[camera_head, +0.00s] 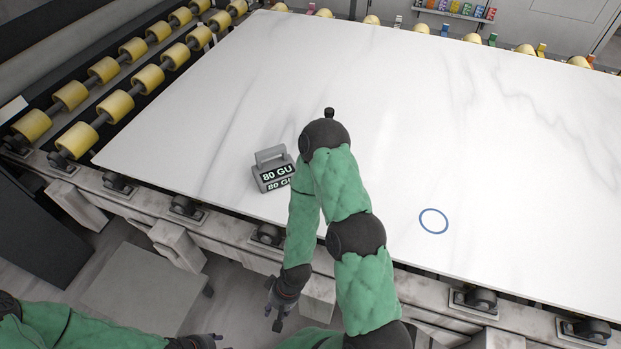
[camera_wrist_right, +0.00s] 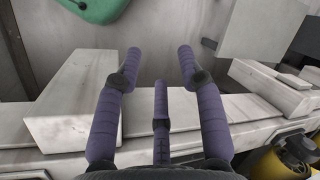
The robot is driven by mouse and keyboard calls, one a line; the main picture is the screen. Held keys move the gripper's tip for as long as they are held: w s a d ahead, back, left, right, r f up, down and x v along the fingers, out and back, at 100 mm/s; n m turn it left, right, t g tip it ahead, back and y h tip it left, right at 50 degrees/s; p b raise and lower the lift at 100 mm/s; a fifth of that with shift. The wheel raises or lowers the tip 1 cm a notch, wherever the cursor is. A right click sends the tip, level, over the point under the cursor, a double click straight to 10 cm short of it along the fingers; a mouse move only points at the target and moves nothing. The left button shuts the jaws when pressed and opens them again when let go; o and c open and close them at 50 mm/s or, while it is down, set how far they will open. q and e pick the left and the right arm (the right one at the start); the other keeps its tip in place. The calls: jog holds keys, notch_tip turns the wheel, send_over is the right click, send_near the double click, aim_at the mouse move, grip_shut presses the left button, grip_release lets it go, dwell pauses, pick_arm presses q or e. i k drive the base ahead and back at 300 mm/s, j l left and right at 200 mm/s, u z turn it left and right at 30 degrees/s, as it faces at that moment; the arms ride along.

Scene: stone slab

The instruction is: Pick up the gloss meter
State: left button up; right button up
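The gloss meter (camera_head: 272,170) is a small grey block with a handle on top and a dark "80 GU" label. It stands on the white stone slab (camera_head: 420,110), near the slab's front edge, left of my raised right arm. My right gripper (camera_head: 276,312) hangs below and in front of the slab edge, well away from the meter. In the right wrist view its purple fingers (camera_wrist_right: 160,65) are spread with nothing between them. My left gripper (camera_head: 205,341) shows only in part at the bottom edge, so its state is unclear.
A blue ring mark (camera_head: 433,221) lies on the slab to the right. Yellow rollers (camera_head: 117,105) line the left side. A grey metal frame (camera_head: 195,222) runs along the front below the slab. Most of the slab top is clear.

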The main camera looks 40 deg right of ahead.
aim_at(274, 173)
jog(key=k+z, duration=0.1)
jog(key=z, duration=0.3)
jog(key=k+z, duration=0.1)
jog(key=z, duration=0.25)
jog(key=i+j+u, duration=0.15)
jog(key=u, duration=0.2)
jog(key=i+j+u, duration=0.15)
jog(key=u, duration=0.2)
jog(key=i+j+u, duration=0.1)
jog(key=u, duration=0.2)
jog(key=i, duration=0.05)
